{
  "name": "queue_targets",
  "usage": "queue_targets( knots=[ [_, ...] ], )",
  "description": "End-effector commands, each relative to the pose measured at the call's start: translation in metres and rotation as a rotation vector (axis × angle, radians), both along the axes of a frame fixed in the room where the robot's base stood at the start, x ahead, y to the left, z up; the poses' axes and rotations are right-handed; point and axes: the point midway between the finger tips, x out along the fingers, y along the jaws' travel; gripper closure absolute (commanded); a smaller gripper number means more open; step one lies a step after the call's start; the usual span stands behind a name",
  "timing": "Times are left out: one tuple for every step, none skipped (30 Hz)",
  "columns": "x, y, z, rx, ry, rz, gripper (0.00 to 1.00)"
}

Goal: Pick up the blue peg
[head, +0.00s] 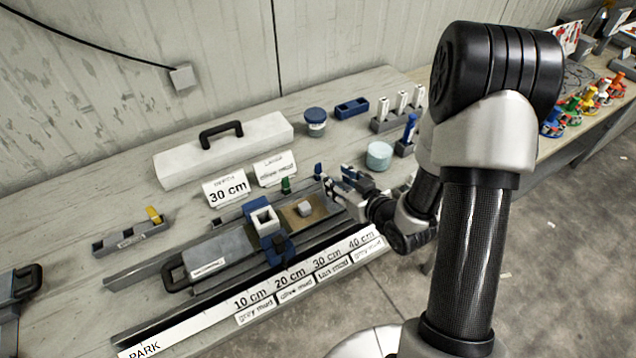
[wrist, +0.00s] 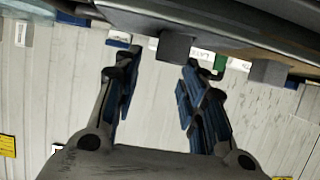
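The small blue peg (head: 318,171) stands upright behind the grey rail assembly in the head view, to the right of a green peg (head: 286,185). My gripper (head: 341,180) is just right of the blue peg, with a small gap visible between them. In the wrist view my gripper (wrist: 157,75) has its two blue-padded fingers spread, with nothing held between them. A green piece (wrist: 220,62) shows near the top there. Small blue patches also show at the top, but I cannot tell which, if any, is the blue peg.
A grey rail (head: 190,262) with a blue clamp (head: 277,248) lies left of my gripper. A yellow peg (head: 154,214) sits in a grey holder.

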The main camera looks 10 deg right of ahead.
Motion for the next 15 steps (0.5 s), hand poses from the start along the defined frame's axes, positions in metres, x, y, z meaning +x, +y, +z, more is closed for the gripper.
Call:
queue_targets(
  knots=[
    [0.008,0.004,-0.004,-0.001,-0.001,0.005,0.62],
    [0.012,0.005,-0.005,-0.001,-0.001,0.004,0.62],
    [0.017,0.006,-0.007,-0.001,-0.001,0.003,0.62],
    [0.020,0.007,-0.008,0.000,-0.001,0.002,0.62],
    [0.022,0.008,-0.009,0.000,-0.001,0.002,0.62],
    [0.024,0.009,-0.010,0.000,-0.001,0.002,0.62],
    [0.026,0.009,-0.010,0.000,0.000,0.001,0.62],
    [0.027,0.009,-0.010,0.000,0.000,0.001,0.62],
    [0.029,0.010,-0.011,-0.001,0.000,0.001,0.62],
    [0.031,0.011,-0.012,0.000,-0.001,0.001,0.62],
    [0.034,0.012,-0.014,-0.001,-0.001,0.002,0.62],
    [0.038,0.015,-0.016,-0.001,-0.001,0.004,0.62],
    [0.042,0.018,-0.018,-0.001,-0.002,0.005,0.62],
    [0.047,0.020,-0.020,0.000,-0.002,0.004,0.62],
    [0.052,0.022,-0.022,-0.001,-0.001,0.003,0.62]
  ],
)
